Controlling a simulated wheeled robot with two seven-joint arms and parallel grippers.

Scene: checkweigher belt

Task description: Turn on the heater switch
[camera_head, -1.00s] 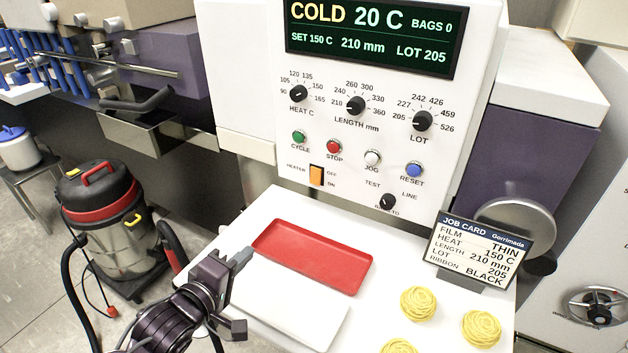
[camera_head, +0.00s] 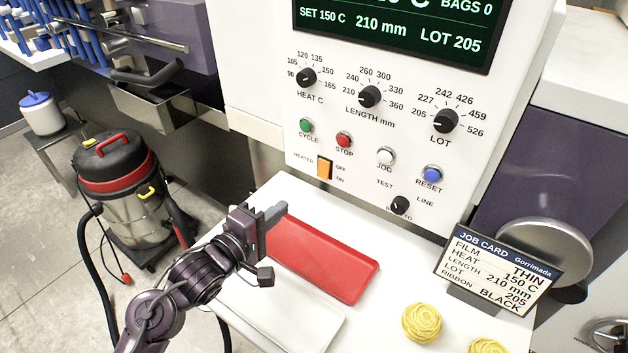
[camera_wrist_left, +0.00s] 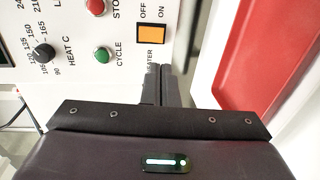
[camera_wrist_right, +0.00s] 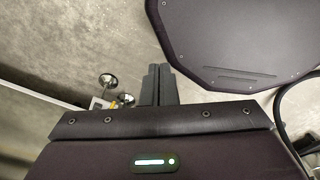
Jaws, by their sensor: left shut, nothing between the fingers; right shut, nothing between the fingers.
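The heater switch (camera_head: 324,168) is an orange rocker low on the white control panel (camera_head: 262,110), with OFF beside its upper part and ON beside its lower part. It also shows in the left wrist view (camera_wrist_left: 152,36), just beyond the fingertips. My left gripper (camera_head: 280,210) is shut and empty, below and left of the switch, over the left end of the red tray (camera_head: 325,262). In the left wrist view its fingers (camera_wrist_left: 158,72) point toward the switch, apparently short of it. My right gripper (camera_wrist_right: 160,72) is shut and empty above the floor, away from the panel.
A green CYCLE button (camera_head: 306,125) and red STOP button (camera_head: 344,139) sit above the switch. A white tray (camera_head: 275,310), yellow nests (camera_head: 422,322) and a job card (camera_head: 497,262) are on the white table. A vacuum cleaner (camera_head: 125,190) stands on the floor at left.

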